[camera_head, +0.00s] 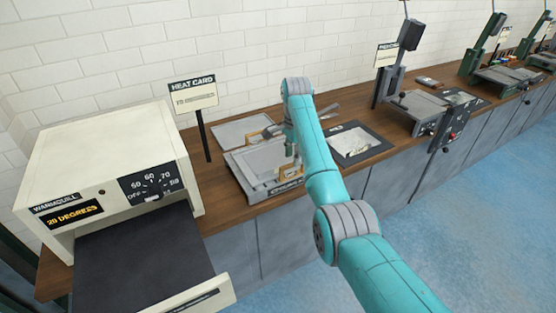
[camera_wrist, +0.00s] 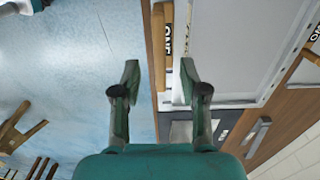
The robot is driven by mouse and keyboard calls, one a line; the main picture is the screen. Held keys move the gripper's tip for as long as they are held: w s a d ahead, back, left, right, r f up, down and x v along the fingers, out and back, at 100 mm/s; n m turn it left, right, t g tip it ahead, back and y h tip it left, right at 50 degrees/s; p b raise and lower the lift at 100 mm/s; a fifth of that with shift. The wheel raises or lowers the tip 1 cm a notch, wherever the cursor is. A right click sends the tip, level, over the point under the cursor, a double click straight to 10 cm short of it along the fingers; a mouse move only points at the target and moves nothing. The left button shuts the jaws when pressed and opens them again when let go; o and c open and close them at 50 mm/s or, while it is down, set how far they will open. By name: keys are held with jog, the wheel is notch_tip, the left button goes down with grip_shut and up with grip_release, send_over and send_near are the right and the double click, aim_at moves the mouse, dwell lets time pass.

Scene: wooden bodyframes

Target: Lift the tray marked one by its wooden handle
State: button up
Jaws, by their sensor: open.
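The tray marked ONE (camera_wrist: 235,45) is pale grey, and its black label (camera_wrist: 169,38) shows in the wrist view. Its wooden handle (camera_wrist: 158,50) runs along the tray's edge at the counter front. In the head view a grey tray (camera_head: 252,160) lies on the counter, partly hidden by my arm, with a wooden handle (camera_head: 291,172) at its front. My gripper (camera_wrist: 160,85) is open and empty, its fingertips on either side of the handle's near end in the wrist picture. I cannot tell the height between them. In the head view my gripper (camera_head: 293,150) is above the tray's front part.
A second tray (camera_head: 240,132) lies behind. A cream heating cabinet (camera_head: 100,170) stands left, its dark drawer (camera_head: 140,255) out. A dark mat (camera_head: 375,137) with a pale sheet lies right, before grey machines (camera_head: 418,107).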

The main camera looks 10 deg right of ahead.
notch_tip(320, 180, down, 4)
jog(key=shift+f, duration=0.2)
grip_shut()
jog(key=shift+r, duration=0.15)
